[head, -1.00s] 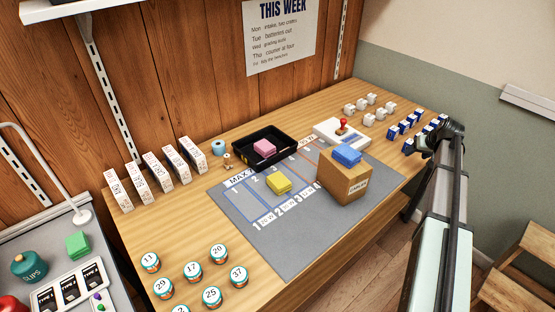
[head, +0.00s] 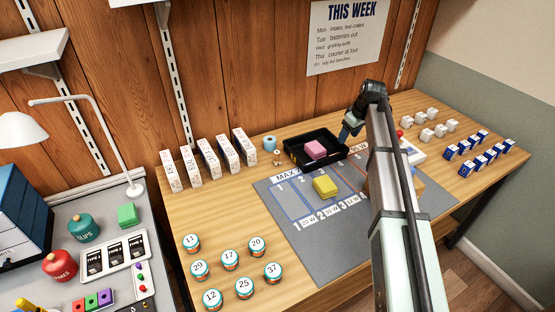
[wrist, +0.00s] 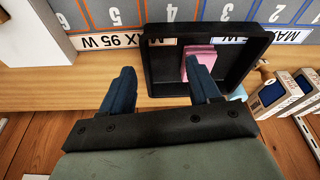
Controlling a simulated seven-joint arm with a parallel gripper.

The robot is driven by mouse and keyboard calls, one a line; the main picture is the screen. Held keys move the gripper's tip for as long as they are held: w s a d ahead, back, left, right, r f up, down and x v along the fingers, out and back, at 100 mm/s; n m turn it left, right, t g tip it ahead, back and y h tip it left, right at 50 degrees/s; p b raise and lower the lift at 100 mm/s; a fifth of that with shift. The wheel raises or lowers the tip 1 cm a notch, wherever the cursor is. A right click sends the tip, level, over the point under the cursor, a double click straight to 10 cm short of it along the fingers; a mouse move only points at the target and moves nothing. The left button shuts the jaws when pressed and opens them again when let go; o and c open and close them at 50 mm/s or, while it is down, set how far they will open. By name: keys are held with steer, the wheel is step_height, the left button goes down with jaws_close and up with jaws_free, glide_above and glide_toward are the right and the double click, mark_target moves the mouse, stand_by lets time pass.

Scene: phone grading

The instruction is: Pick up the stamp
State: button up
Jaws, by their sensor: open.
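The small wooden-handled item, which looks like the stamp (head: 277,158), stands on the table left of the black tray (head: 292,157). In the wrist view its wooden top (wrist: 264,78) shows at the right, beyond the tray's near corner. My gripper (head: 346,134) is open and empty, above the table's back edge by the tray's right end. In the wrist view its two dark blue fingers (wrist: 160,85) are spread apart, with the right one in front of the pink block (wrist: 198,52). The stamp is well right of the fingers in that view.
A blue roll (head: 269,143) stands right behind the stamp. White boxes (head: 205,158) stand in a row to its left. The grey mat (head: 300,230) bears a yellow block (head: 325,186). My arm hides most of the cardboard box and part of the white red-knobbed device (head: 416,149).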

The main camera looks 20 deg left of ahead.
mark_target(277, 152)
steer(key=s+a+r+n+g, duration=0.1)
steer(key=s+a+n, duration=0.15)
steer(key=a, duration=0.45)
steer(key=s+a+r+n, duration=0.15)
steer(key=s+a, duration=0.25)
steer(key=a, duration=0.4)
steer(key=s+a+r+n+g, duration=0.1)
steer(key=s+a+r+n, duration=0.15)
steer(key=a, duration=0.45)
steer(key=shift+m+h, duration=0.35)
steer(key=shift+h, duration=0.05)
steer(key=a+f, duration=0.1)
steer(key=f, duration=0.4)
steer(key=a+f, duration=0.1)
steer(key=f, duration=0.3)
steer(key=a+f, duration=0.1)
steer(key=f, duration=0.4)
steer(key=shift+f, duration=0.3)
steer(key=shift+d, duration=0.1)
steer(key=shift+c, duration=0.3)
steer(key=c, duration=0.9)
steer(key=shift+r, duration=0.15)
